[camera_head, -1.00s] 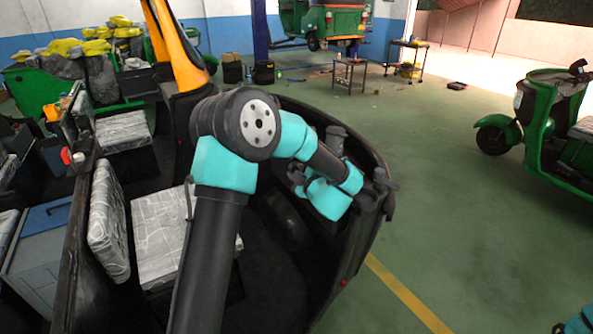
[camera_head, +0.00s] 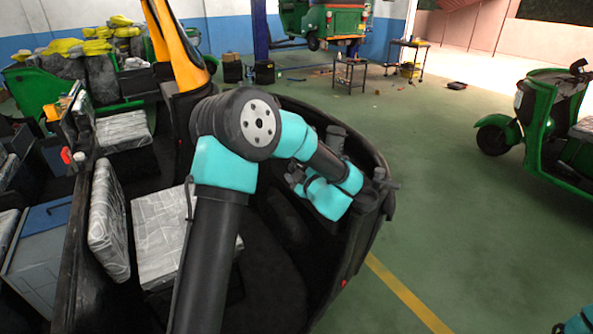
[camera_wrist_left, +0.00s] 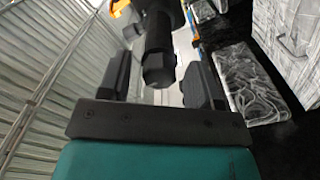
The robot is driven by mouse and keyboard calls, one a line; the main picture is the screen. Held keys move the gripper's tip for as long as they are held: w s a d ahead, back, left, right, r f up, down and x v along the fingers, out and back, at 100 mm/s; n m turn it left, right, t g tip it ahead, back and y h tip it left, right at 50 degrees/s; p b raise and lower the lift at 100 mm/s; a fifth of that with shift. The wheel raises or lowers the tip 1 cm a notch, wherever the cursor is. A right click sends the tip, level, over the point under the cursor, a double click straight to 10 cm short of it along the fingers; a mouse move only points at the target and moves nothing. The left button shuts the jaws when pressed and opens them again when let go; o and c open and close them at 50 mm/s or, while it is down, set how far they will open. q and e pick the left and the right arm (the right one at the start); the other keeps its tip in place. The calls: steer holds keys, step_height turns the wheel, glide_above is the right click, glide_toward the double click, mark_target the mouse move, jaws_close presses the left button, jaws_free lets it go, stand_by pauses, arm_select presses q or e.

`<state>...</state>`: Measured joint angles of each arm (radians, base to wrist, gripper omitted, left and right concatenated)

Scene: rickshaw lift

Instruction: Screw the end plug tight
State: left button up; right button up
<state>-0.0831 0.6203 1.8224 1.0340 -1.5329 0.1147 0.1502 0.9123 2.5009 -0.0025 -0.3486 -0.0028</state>
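The end plug (camera_wrist_left: 158,68) shows in the left wrist view as a black, faceted cap at the end of a dark cylindrical part. My left gripper (camera_wrist_left: 160,85) has its two black fingers apart, one on each side of the plug. A gap shows between the plug and each finger, so I see no contact. In the head view my left gripper (camera_head: 378,190) is at the right rim of the black vehicle body, small and dark; the plug cannot be made out there. Only a teal piece of my right arm shows at the lower right corner; its gripper is out of frame.
The black vehicle body (camera_head: 376,238) curves around my left arm. Grey wrapped seats (camera_head: 158,232) are at the left, and a yellow-and-black post (camera_head: 178,50) rises behind. A green scooter-like vehicle (camera_head: 550,130) stands at the right. The green floor between is mostly clear.

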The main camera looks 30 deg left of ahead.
arm_select(q)
steer(key=shift+r, duration=0.5)
steer(key=shift+o, duration=0.3)
steer(key=r, duration=0.2)
steer(key=shift+s+d+r, duration=0.15)
steer(key=shift+s+r, duration=0.1)
steer(key=shift+r, duration=0.15)
steer(key=s+d, duration=0.2)
steer(key=s, duration=0.2)
steer(key=s+d, duration=0.3)
steer(key=s, duration=0.2)
steer(key=s+d+r, duration=0.1)
steer(key=s+d, duration=0.2)
steer(key=s, duration=0.1)
steer(key=shift+s+r, duration=0.1)
steer(key=shift+s, duration=0.1)
steer(key=shift+c, duration=0.3)
steer(key=shift+w, duration=0.1)
